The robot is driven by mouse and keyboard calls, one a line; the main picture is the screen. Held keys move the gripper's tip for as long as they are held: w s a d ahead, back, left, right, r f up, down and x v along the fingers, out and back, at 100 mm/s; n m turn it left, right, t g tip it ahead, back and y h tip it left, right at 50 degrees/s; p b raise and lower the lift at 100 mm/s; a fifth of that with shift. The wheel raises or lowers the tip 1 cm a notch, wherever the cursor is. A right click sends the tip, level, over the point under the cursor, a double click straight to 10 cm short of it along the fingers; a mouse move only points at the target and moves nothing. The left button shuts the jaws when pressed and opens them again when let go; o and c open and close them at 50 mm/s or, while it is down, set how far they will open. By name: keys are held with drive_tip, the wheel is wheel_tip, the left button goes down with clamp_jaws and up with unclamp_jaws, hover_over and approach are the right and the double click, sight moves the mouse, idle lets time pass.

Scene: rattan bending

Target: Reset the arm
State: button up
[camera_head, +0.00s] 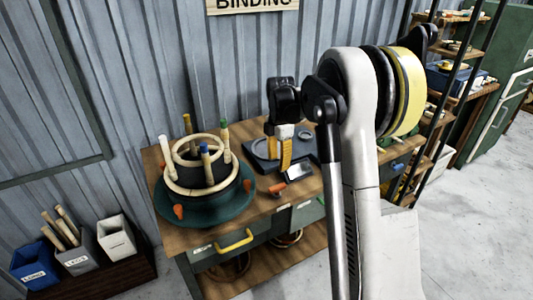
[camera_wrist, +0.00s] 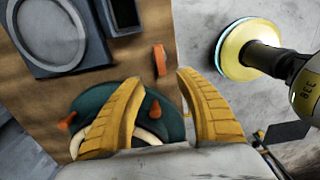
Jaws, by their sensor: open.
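My gripper (camera_head: 279,160) hangs over the wooden workbench (camera_head: 262,208), above and in front of a dark flat device in the head view. Its two yellow fingers are spread apart in the wrist view (camera_wrist: 159,82), with nothing between them. My arm's pale link fills the right middle of the head view and hides part of the bench. A round bending jig on a green base (camera_head: 205,221) stands on the bench, left of the gripper. It carries pale rattan rings and several pegs with coloured tops. The green base (camera_wrist: 172,118) also shows partly behind the fingers in the wrist view.
The dark device (camera_head: 262,165) lies at the bench's back; an orange piece (camera_wrist: 160,60) lies near it. Shelves (camera_head: 477,50) and a green cabinet (camera_head: 500,95) stand right. A corrugated wall is behind; right-hand floor is open.

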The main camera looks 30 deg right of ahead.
drive_tip(key=s+a+r+m+t, duration=0.4)
drive_tip(key=s+a+r+m, duration=0.5)
drive_tip(key=s+a+r, duration=0.35)
drive_tip(key=s+a+f+m+t, duration=0.1)
drive_tip(key=s+a+m, duration=0.1)
drive_tip(key=s+m, duration=0.2)
drive_tip(key=s+a+f+m+t, duration=0.2)
drive_tip(key=s+m, duration=0.3)
drive_tip(key=s, duration=0.5)
drive_tip(key=shift+s+a+m, duration=0.15)
drive_tip(key=shift+a+m, duration=0.15)
drive_tip(key=shift+a, duration=0.55)
